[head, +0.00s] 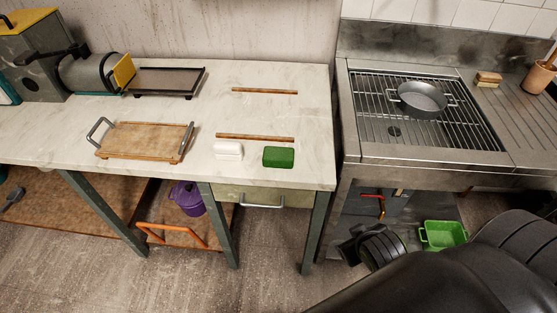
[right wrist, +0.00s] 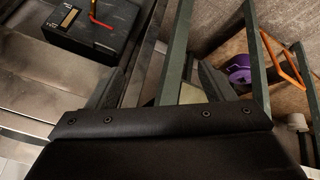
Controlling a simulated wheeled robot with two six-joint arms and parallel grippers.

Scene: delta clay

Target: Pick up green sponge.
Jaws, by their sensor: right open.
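The green sponge (head: 278,157) lies flat near the front edge of the pale marble worktop (head: 311,122), to the right of a white block (head: 228,150). It is uncovered in the head view and does not show in the right wrist view. My right gripper (right wrist: 158,88) is open, with nothing seen between its fingers. In the head view my right arm comes in from the lower right, and its end is low, in front of the sink unit, below and right of the sponge. My left gripper is in neither view.
A wooden strip (head: 254,138) lies just behind the sponge. A wooden tray with metal handles (head: 145,140) stands to the left. A drawer handle (head: 262,205) juts out below the worktop. A pan (head: 422,100) stands on the sink rack; a green tub (head: 442,235) is below.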

